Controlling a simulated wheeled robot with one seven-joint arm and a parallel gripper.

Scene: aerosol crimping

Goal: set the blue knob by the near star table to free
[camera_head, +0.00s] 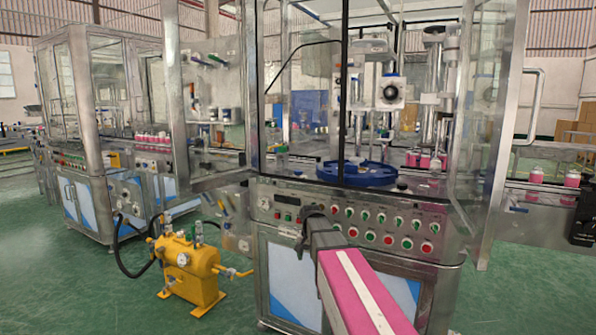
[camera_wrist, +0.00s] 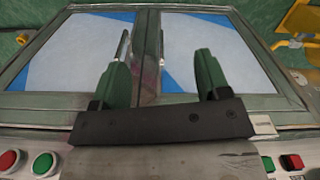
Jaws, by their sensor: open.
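The blue star table (camera_head: 356,173) lies on the deck of the near machine, inside its open glass enclosure. A small dark knob-like piece (camera_head: 402,187) sits on the deck just right of the star table; its colour and setting are too small to tell, and I cannot be sure it is the blue knob. My gripper (camera_head: 299,248) is in front of the machine's control panel, below and left of the star table. In the wrist view my gripper (camera_wrist: 160,78) has its two green fingers apart with nothing between them, over the cabinet doors.
The control panel (camera_head: 350,220) carries several green and red buttons. The open glass door (camera_head: 495,130) stands at the right. A yellow tank (camera_head: 188,268) stands on the floor at the left. Pink cans (camera_head: 422,160) stand on the conveyor behind the star table.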

